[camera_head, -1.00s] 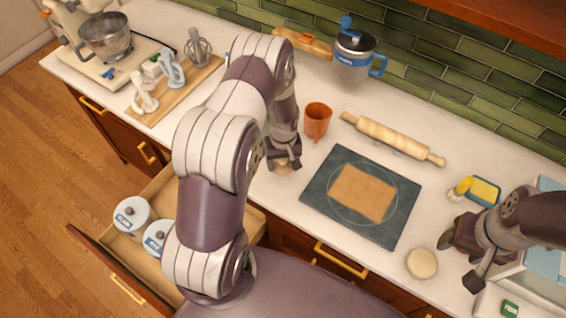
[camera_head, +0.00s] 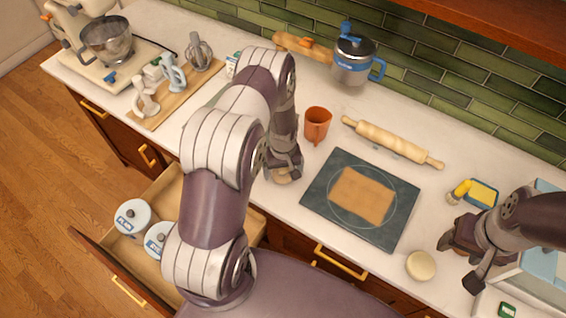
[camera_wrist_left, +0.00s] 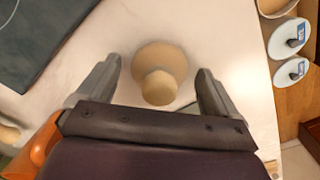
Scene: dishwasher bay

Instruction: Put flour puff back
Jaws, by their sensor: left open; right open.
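What looks like the flour puff, a round beige piece with a knob on top (camera_wrist_left: 160,75), stands on the white counter. In the head view it shows just below my left gripper (camera_head: 283,172), mostly hidden by it. In the left wrist view my left gripper (camera_wrist_left: 158,72) is open, with one finger on each side of the puff and visible gaps. My right gripper (camera_head: 458,262) is open and empty over the counter's right end. The open drawer (camera_head: 160,190) at lower left holds two white lidded canisters (camera_head: 132,216), with blue labels.
A dark mat (camera_head: 320,205) with a flat brown sheet lies right of my left gripper. An orange cup (camera_head: 316,124) stands behind it, and a rolling pin (camera_head: 392,142) lies farther right. A pale round piece (camera_head: 421,265) lies near the front edge.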

